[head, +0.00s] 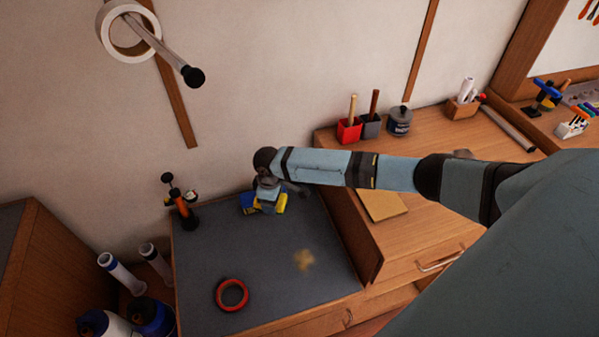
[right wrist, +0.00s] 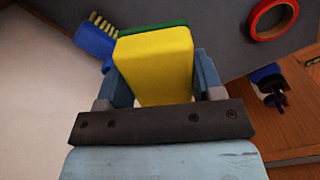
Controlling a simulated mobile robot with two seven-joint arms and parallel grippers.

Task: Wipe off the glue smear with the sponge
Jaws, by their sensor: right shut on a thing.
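The glue smear (head: 303,260) is a tan blotch on the dark grey bench top (head: 215,262), right of its middle. The sponge (right wrist: 155,62) is yellow with a green side and sits between the fingers of my right gripper (right wrist: 160,85) in the right wrist view. In the head view the right gripper (head: 268,198) is at the back of the bench top, behind and left of the smear, and a bit of the yellow sponge (head: 281,204) shows beside it. The smear is not in the right wrist view. My left gripper is not in view.
A blue brush (head: 248,204) with pale bristles lies close beside the sponge. A red tape ring (head: 232,294) lies at the front of the bench top. An orange and black tool (head: 182,208) stands at the back left corner. The middle of the top is clear.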

